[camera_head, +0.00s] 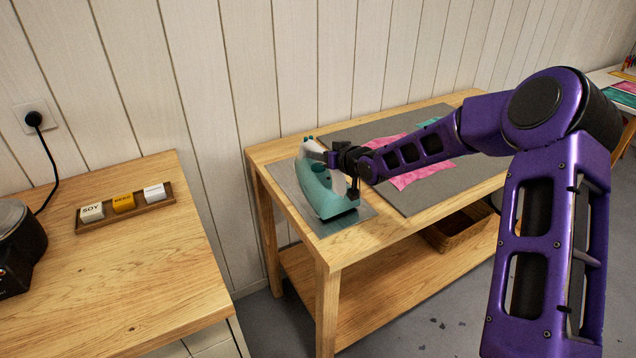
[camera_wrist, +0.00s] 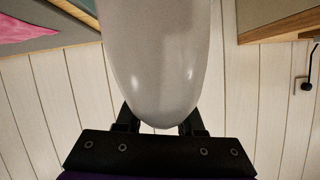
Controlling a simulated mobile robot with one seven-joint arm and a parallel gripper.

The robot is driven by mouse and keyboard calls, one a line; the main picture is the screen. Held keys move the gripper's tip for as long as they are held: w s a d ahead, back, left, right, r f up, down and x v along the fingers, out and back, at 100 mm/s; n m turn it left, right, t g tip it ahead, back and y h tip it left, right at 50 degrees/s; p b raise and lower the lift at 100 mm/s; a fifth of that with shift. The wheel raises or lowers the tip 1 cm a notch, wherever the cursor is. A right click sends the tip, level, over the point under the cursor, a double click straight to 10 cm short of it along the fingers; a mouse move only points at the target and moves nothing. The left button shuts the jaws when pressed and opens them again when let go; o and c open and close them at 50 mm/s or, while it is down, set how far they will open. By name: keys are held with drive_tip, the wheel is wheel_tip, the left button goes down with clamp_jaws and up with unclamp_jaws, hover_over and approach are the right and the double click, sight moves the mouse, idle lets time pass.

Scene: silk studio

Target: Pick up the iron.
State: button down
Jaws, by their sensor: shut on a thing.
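The iron (camera_head: 320,190) is teal with a pale part at its upper left. In the head view it stands over a grey metal plate (camera_head: 357,218) at the left end of the wooden table; I cannot tell whether it touches the plate. My gripper (camera_head: 345,172) is shut on the iron from the right side. In the wrist view a smooth pale grey part of the iron (camera_wrist: 158,60) fills the middle, between the two dark fingers of my gripper (camera_wrist: 160,125). The fingertips are hidden behind it.
A grey mat (camera_head: 400,195) with pink cloth (camera_head: 405,178) and a teal cloth piece covers the table right of the iron. A basket (camera_head: 455,232) sits on the lower shelf. Left, across a floor gap, a counter (camera_head: 150,260) holds a tray of small labelled blocks (camera_head: 124,205).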

drive_tip(key=shift+w+r, duration=0.1)
drive_tip(key=shift+r, duration=0.3)
wheel_tip(320, 180, up, 10)
drive_tip(key=shift+f+p, duration=0.15)
drive_tip(key=shift+p, duration=0.75)
idle(0.5)
